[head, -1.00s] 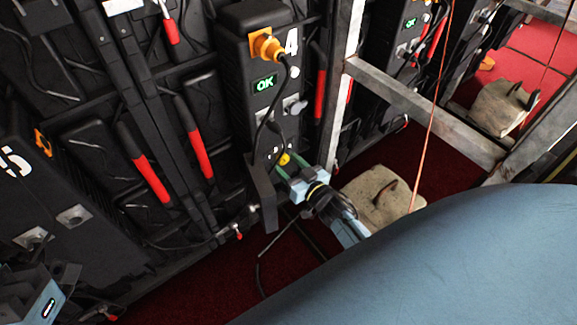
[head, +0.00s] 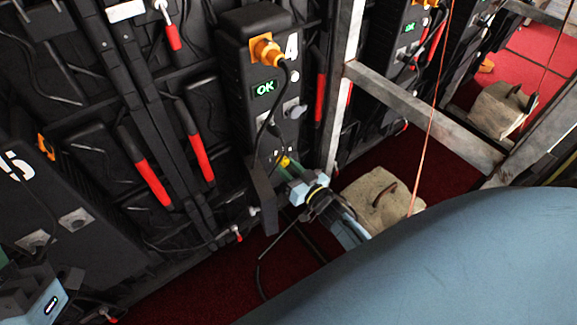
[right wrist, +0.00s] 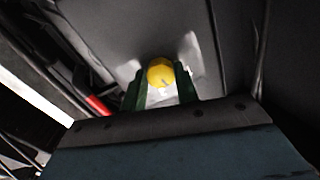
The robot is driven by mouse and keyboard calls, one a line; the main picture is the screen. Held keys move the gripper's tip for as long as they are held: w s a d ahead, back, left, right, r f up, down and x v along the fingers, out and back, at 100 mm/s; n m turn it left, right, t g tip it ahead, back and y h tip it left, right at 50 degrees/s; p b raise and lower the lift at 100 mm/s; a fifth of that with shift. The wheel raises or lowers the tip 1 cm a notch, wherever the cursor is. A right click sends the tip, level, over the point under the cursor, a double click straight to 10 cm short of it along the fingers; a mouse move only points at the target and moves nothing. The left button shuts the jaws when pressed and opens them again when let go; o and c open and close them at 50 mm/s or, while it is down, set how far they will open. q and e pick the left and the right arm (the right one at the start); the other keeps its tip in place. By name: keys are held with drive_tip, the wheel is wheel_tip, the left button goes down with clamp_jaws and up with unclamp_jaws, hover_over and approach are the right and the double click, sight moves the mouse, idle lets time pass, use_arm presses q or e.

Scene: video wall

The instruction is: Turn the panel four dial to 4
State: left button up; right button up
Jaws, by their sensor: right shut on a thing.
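The panel marked 4 (head: 262,120) is a tall black box with an orange connector and a lit green "OK" display (head: 264,88). The yellow dial (head: 284,161) is low on its face, partly hidden by my right gripper (head: 287,166). In the right wrist view the dial (right wrist: 161,72) sits between the green fingers of the right gripper (right wrist: 165,85), which are shut on it. A small mark shows on the dial, but I cannot read its setting. Part of my left arm's end (head: 40,297) shows at the lower left; its fingers are not clear.
A grey metal frame post (head: 342,90) and crossbar (head: 425,115) stand right of the panel. A pale sandbag-like weight (head: 375,195) lies on the dark red floor behind my right wrist. Red-handled levers (head: 150,180) line the wall on the left. A black cable hangs before the panel.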

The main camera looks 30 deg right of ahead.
drive_tip(key=m+p, duration=0.1)
drive_tip(key=m, duration=0.2)
drive_tip(key=shift+p, duration=0.4)
drive_tip(key=shift+m+p, duration=0.3)
drive_tip(key=shift+m, duration=0.8)
drive_tip(key=m, duration=0.2)
drive_tip(key=shift+m, duration=0.4)
drive_tip(key=m, duration=0.4)
use_arm(q)
drive_tip(key=shift+w+d+f+g+y, duration=0.15)
drive_tip(key=shift+w+f+g+y, duration=0.15)
drive_tip(key=shift+w+g, duration=0.35)
drive_tip(key=shift+w+d+f+g+y, duration=0.2)
drive_tip(key=shift+w+f+g, duration=0.15)
drive_tip(key=shift+w+g, duration=0.3)
drive_tip(key=shift+w+d+f+g+y, duration=0.25)
drive_tip(key=shift+w+g, duration=0.25)
drive_tip(key=shift+g, duration=0.3)
use_arm(e)
drive_tip(key=shift+a+m, duration=0.1)
drive_tip(key=shift+m, duration=1.5)
use_arm(q)
drive_tip(key=shift+a+r, duration=0.1)
use_arm(e)
drive_tip(key=o, duration=1)
